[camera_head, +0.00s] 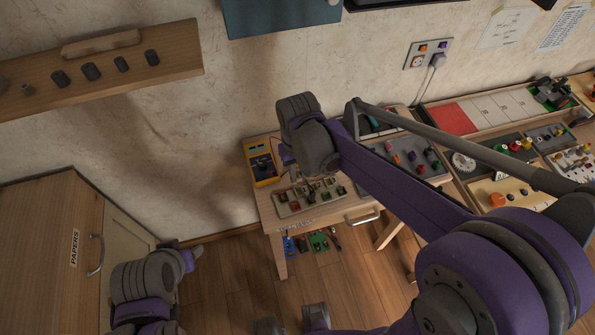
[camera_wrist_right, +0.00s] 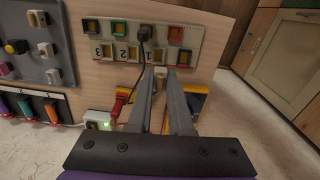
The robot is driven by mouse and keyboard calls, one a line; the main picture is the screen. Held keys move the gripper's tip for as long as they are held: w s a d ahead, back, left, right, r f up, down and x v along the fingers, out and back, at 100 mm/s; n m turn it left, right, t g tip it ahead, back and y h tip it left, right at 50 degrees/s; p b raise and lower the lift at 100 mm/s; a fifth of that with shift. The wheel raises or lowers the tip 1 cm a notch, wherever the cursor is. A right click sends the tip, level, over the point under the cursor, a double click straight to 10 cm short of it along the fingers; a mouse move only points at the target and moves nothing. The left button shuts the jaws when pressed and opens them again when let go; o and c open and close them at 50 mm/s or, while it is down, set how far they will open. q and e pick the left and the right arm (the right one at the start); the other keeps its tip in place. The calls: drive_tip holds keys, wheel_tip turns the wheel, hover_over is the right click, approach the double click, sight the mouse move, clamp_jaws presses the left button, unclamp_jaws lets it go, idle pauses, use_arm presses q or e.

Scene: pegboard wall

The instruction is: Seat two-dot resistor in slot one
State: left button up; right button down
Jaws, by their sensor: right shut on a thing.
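My right gripper (camera_wrist_right: 164,74) is over the near edge of the pale slot board (camera_wrist_right: 200,40). It is shut on a small pale part between its fingertips, which I take for the resistor. Its dots cannot be made out. The board's slots carry printed numbers, and several coloured blocks sit in it; a black plug (camera_wrist_right: 144,33) stands just beyond the fingertips. In the head view the slot board (camera_head: 290,208) lies on the small wooden table, with my right wrist above it. My left arm is at the lower left, away from the table; its fingers are not clear.
A yellow meter (camera_head: 262,166) stands at the table's left, and shows behind the fingers in the wrist view (camera_wrist_right: 197,101). A red plug (camera_wrist_right: 118,106) and a white box with a green light (camera_wrist_right: 97,120) lie close by. A grey tray (camera_head: 402,146) holds coloured parts.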

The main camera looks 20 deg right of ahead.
sight(299, 193)
drive_tip(key=shift+d+f+b, duration=0.2)
drive_tip(key=shift+f+b, duration=0.15)
drive_tip(key=shift+f, duration=0.4)
drive_tip(key=shift+f+b, duration=1.2)
drive_tip(key=shift+f, duration=0.7)
drive_tip(key=shift+f+b, duration=0.5)
drive_tip(key=shift+f, duration=0.15)
drive_tip(key=c, duration=0.8)
unclamp_jaws()
drive_tip(key=shift+o, duration=0.2)
drive_tip(key=shift+r+p, duration=1.65)
drive_tip(key=shift+r, duration=0.85)
drive_tip(key=shift+s, duration=0.1)
